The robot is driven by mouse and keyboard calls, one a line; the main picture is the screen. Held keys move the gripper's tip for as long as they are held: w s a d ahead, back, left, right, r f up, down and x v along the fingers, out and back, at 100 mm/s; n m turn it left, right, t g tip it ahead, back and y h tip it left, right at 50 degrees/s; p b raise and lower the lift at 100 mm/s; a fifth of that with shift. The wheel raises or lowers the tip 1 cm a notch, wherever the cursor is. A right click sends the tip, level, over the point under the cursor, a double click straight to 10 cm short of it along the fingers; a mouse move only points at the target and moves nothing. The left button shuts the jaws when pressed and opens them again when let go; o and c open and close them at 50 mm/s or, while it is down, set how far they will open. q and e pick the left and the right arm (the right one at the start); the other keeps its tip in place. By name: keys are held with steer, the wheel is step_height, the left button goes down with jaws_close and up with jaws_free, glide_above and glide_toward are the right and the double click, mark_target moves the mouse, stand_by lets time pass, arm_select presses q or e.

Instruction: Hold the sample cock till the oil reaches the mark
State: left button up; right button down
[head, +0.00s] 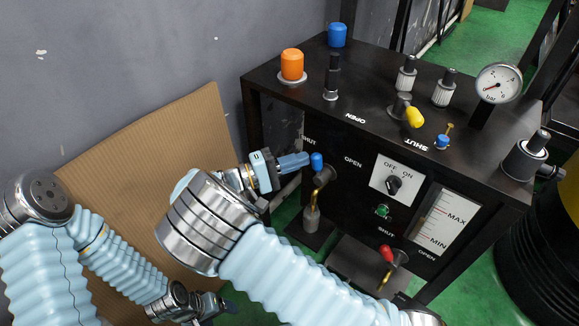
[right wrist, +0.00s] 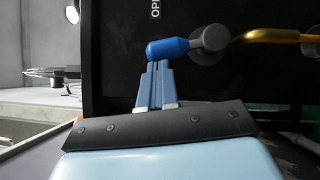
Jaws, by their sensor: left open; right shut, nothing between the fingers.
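The sample cock has a blue lever (head: 317,161) and a brass spout on the black front panel, between the SHUT and OPEN labels. A small bottle (head: 312,218) stands below the spout; its oil level and any mark are too small to tell. My right gripper (head: 303,159) is shut and empty, its fingertips right at the blue lever. In the right wrist view the closed fingers (right wrist: 157,80) are just below the blue lever (right wrist: 167,50); I cannot tell whether they touch it. My left gripper (head: 222,305) is open and low at the bottom, away from the panel.
The panel has an OFF/ON knob (head: 394,184), a green lamp (head: 382,211), a red-handled cock (head: 387,253) and a MAX/MIN level gauge (head: 438,222). A pressure gauge (head: 498,83) and several knobs stand on top. Cardboard (head: 150,165) leans against the wall at left.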

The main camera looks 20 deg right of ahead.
arm_select(q)
steer(key=f+b, duration=0.3)
steer(key=shift+a, duration=0.35)
arm_select(e)
steer(key=s+d+r+m+y, duration=0.1)
steer(key=s+d+m+y, duration=0.3)
steer(key=s+m+y, duration=0.1)
steer(key=shift+r+m+t, duration=0.3)
steer(key=shift+r+m, duration=0.05)
steer(key=shift+m, duration=0.55)
steer(key=shift+s+d, duration=0.15)
steer(key=shift+d, duration=0.05)
stand_by(1.9)
stand_by(0.8)
arm_select(q)
steer(key=shift+s+a+r+p, duration=0.15)
steer(key=shift+a+r+p, duration=0.2)
steer(key=shift+r+p, duration=0.2)
steer(key=shift+s+a+r+p, duration=0.1)
steer(key=shift+a+r+p, duration=0.2)
steer(key=shift+r+p, duration=0.2)
arm_select(e)
steer(key=w+r+v, duration=0.2)
steer(key=v, duration=1.1)
